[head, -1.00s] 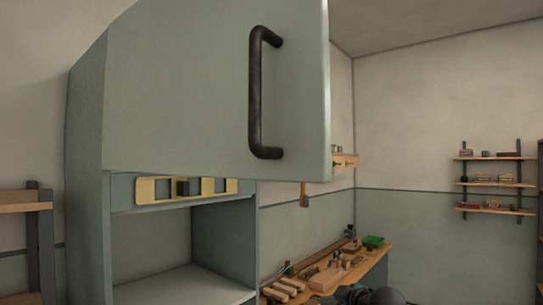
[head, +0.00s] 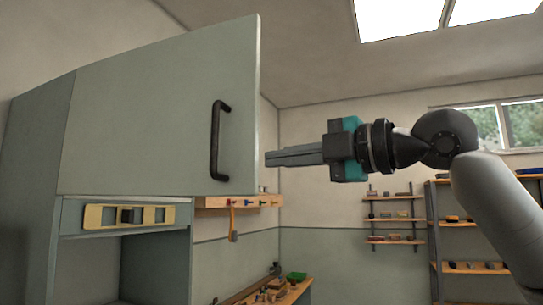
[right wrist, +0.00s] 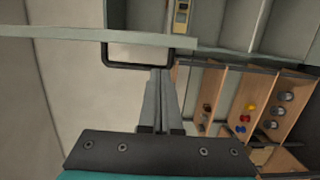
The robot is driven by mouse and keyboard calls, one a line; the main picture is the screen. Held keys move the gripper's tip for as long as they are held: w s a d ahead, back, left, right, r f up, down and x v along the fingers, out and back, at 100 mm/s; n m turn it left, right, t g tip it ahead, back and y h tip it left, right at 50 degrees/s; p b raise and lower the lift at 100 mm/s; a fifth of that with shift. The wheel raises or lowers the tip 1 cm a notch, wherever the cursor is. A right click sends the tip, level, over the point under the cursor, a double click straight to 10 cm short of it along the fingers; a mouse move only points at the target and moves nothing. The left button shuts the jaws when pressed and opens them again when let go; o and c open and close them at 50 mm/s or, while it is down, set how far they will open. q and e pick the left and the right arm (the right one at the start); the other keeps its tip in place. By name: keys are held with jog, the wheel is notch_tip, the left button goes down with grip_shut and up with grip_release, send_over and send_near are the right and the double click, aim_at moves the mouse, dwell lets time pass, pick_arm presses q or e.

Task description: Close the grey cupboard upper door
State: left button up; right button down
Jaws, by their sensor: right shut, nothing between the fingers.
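The grey cupboard upper door (head: 150,120) stands open, with a black bar handle (head: 219,140) near its free edge. My right gripper (head: 268,158) is shut and empty, raised just right of the door's free edge in the head view. In the right wrist view the door (right wrist: 60,34) shows nearly edge-on as a pale strip, with the handle (right wrist: 125,66) below it. The gripper's fingertips (right wrist: 160,72) appear close to one end of the handle; I cannot tell whether they touch it. My left gripper is not in view.
A yellow level-like piece (head: 105,216) sits on the cupboard front below the door, above an open compartment. A wooden tool rail (head: 240,201), a cluttered workbench (head: 290,297) and wall shelves (head: 392,218) stand behind. Air right of the door holds only my arm.

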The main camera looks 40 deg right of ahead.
aim_at(240, 163)
jog(key=p+x, duration=0.4)
jog(key=x, duration=0.2)
jog(key=shift+w+r+p, duration=0.15)
jog(key=shift+w+p, duration=0.25)
jog(key=shift+p+x, duration=0.6)
jog(key=shift+x, duration=0.2)
jog(key=shift+a, duration=0.1)
